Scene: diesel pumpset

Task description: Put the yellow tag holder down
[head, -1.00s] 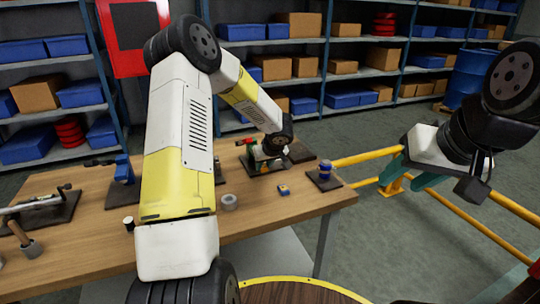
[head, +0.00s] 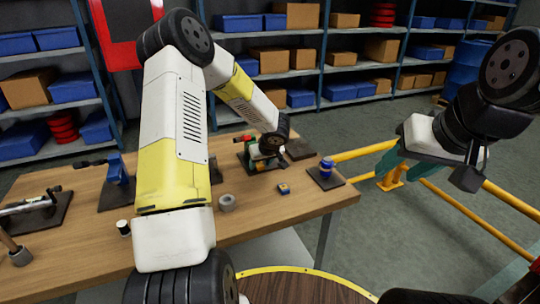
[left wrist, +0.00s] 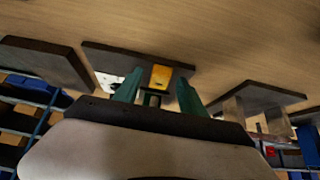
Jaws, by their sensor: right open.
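A yellow piece (left wrist: 161,76), which looks like the tag holder, shows between the teal fingertips of my left gripper (left wrist: 159,84) in the left wrist view. It lies at a dark plate (left wrist: 108,58) on the table. Gaps show between it and both fingers, so the left gripper looks open around it. In the head view my left gripper (head: 260,162) is low over the far right part of the table, and its wrist hides most of the fingers and the piece. My right gripper (head: 386,165) is open and empty, off to the right beyond the table.
The wooden table (head: 180,262) holds several dark plates with fixtures. A small yellow-and-blue block (head: 284,188), a grey ring (head: 227,202) and a blue jar (head: 326,168) stand near the left gripper. A yellow rail (head: 440,195) runs to the right of the table.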

